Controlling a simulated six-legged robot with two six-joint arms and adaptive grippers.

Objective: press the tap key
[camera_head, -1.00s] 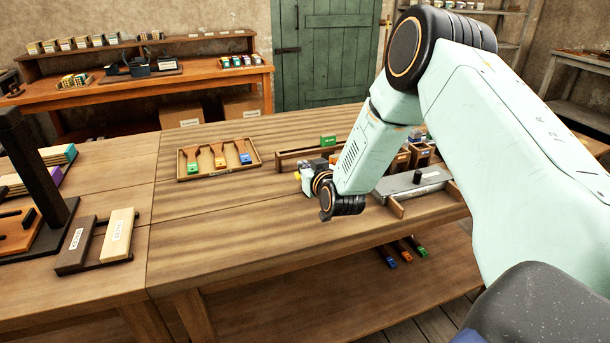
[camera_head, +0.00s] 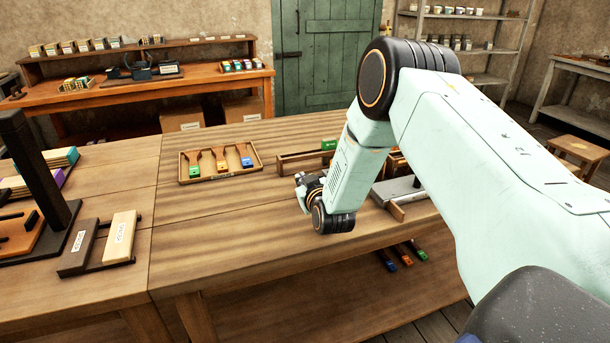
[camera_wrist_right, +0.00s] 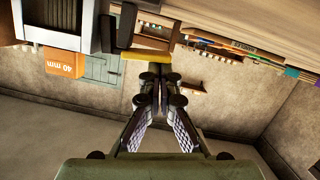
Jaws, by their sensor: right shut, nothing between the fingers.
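Two labelled bars, one dark brown (camera_head: 78,246) and one cream (camera_head: 121,237), lie side by side on the left table in the head view. Their labels are too small to read, so I cannot tell whether either is the tap key. My right gripper (camera_head: 306,188) is above the middle table, well to the right of these bars, partly hidden by its own wrist. In the right wrist view my gripper (camera_wrist_right: 150,85) is shut and empty. A yellow piece (camera_wrist_right: 146,56) shows just beyond its fingertips; I cannot tell whether they touch. My left gripper is not in view.
A black post (camera_head: 34,165) stands at the far left. A wooden tray (camera_head: 183,177) with coloured-ended tools lies on the middle table. A grey block (camera_head: 392,190) lies right of my gripper. The table front between the bars and my gripper is clear.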

